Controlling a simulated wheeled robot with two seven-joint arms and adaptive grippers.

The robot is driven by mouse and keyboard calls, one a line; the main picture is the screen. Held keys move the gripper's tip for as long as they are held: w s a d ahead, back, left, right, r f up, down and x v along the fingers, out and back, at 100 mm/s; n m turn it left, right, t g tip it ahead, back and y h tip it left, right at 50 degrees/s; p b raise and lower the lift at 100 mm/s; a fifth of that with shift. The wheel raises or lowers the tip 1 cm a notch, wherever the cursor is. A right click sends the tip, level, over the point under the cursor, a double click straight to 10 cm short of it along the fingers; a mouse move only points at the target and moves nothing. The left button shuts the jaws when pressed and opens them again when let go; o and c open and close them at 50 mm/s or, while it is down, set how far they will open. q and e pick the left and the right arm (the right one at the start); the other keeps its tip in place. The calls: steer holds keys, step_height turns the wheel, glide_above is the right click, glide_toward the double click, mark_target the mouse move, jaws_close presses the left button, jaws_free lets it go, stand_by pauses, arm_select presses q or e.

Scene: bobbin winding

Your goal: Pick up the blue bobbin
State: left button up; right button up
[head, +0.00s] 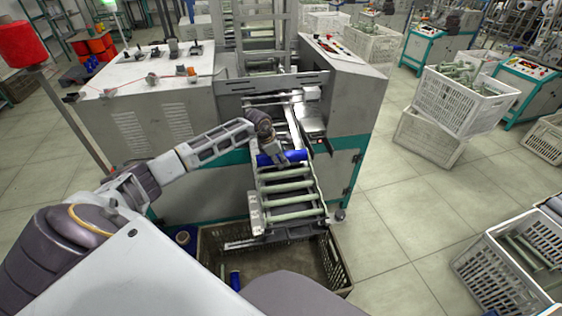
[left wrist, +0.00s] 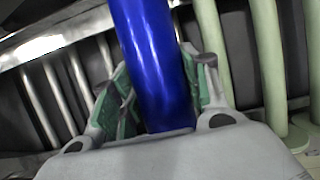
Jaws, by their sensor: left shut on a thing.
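The blue bobbin (head: 283,157) lies across the top of the sloping rack of the winding machine in the head view. My left gripper (head: 280,150) reaches down to it from the left arm. In the left wrist view the blue bobbin (left wrist: 150,60) stands between the green-padded fingers of the left gripper (left wrist: 160,95), which is shut on it. The fingertips are partly hidden behind the bobbin. I cannot tell whether the bobbin is clear of the rack. My right gripper is not in view.
Several pale green bobbins (head: 290,199) lie on the rack (head: 255,212) below. A dark crate (head: 335,262) stands on the floor under it, with blue bobbins (head: 235,280) inside. The winding machine (head: 352,105) rises behind. White crates (head: 430,137) stand at right; floor between is clear.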

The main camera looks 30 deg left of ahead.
arm_select(q)
step_height(320, 180, up, 7)
steer(key=shift+r, duration=0.5)
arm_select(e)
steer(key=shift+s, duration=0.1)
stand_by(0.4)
